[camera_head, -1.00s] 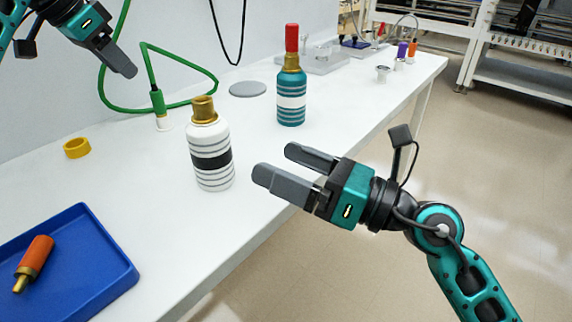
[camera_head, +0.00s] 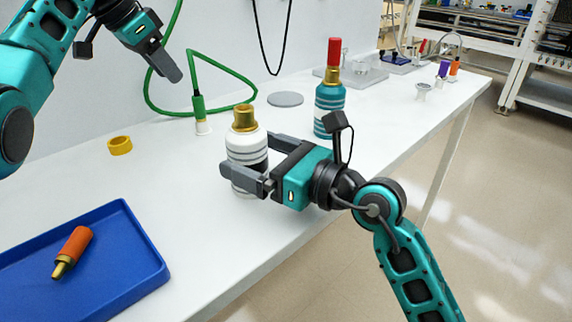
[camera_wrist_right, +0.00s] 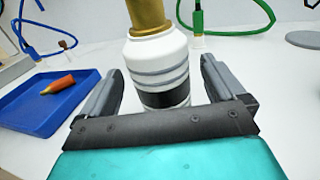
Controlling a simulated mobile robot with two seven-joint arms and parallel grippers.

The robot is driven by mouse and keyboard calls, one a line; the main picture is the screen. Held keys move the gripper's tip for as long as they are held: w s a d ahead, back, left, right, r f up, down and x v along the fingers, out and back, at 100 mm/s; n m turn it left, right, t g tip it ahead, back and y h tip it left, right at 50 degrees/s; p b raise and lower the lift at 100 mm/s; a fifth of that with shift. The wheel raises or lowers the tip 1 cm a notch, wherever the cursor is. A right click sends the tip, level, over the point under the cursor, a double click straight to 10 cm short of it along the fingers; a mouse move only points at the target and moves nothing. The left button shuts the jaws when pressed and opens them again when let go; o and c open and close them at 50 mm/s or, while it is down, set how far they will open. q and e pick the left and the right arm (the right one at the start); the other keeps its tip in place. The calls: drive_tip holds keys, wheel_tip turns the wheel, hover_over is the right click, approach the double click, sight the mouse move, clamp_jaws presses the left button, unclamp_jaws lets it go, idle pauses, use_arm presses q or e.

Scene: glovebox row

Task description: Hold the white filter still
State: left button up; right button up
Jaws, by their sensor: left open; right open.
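The white filter (camera_head: 246,148) is a white bottle shape with grey rings, a black band and a brass neck. It stands upright on the white bench. My right gripper (camera_head: 255,160) is open with one finger on each side of it. In the right wrist view the filter (camera_wrist_right: 160,70) stands between the two spread fingers (camera_wrist_right: 160,88), with a gap visible on each side. Part of its lower body is hidden by a finger in the head view. My left gripper (camera_head: 165,68) is in the air at the upper left, away from the filter; its fingers overlap in the picture.
A blue tray (camera_head: 130,262) with an orange-handled brass piece (camera_head: 72,250) lies at front left. A yellow ring (camera_head: 120,145), a green hose fitting (camera_head: 199,110), a grey disc (camera_head: 286,99) and a teal bottle with a red top (camera_head: 330,97) stand around the filter.

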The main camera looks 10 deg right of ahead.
drive_tip(key=shift+x, duration=1)
drive_tip(key=c, duration=1.2)
